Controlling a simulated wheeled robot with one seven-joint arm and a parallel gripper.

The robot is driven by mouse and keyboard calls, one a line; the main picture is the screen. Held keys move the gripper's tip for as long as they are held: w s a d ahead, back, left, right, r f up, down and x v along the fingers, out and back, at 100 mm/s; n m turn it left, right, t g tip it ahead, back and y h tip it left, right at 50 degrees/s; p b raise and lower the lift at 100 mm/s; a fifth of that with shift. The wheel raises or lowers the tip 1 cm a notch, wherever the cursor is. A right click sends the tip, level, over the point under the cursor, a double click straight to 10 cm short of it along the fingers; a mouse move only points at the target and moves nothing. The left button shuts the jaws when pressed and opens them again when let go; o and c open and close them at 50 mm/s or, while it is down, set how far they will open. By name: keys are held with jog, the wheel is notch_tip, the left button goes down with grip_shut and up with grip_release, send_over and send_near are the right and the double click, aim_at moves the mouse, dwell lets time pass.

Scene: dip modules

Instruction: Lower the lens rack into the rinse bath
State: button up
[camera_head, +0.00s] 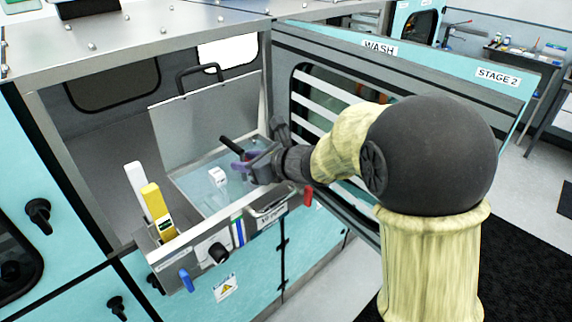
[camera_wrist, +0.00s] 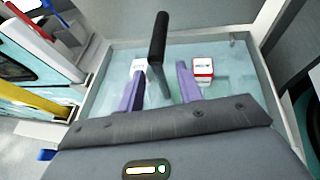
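My gripper (camera_wrist: 160,72) reaches over the water-filled rinse bath (camera_head: 190,183), its purple fingers spread apart. A black bar handle (camera_wrist: 158,42) shows between and beyond the fingers, with a visible gap on the right-hand side; it also shows in the head view (camera_head: 231,145) at the gripper's tip. Whether this handle belongs to the lens rack is unclear. A white block with small print (camera_head: 218,176) sits at the bath, with a pale see-through shape below it. The wrist view shows a white block (camera_wrist: 139,67) and a white-and-red block (camera_wrist: 203,68). Nothing is clearly recognisable as the lens rack.
A raised metal lid with a black handle (camera_head: 198,72) stands behind the bath. White (camera_head: 138,190) and yellow (camera_head: 158,205) uprights stand at its left. The open door marked WASH (camera_head: 400,60) lies along the right, close to my arm. Knobs project from the front panel.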

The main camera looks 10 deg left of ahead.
jog(key=b+v, duration=0.2)
jog(key=v, duration=1.2)
jog(key=shift+f, duration=0.15)
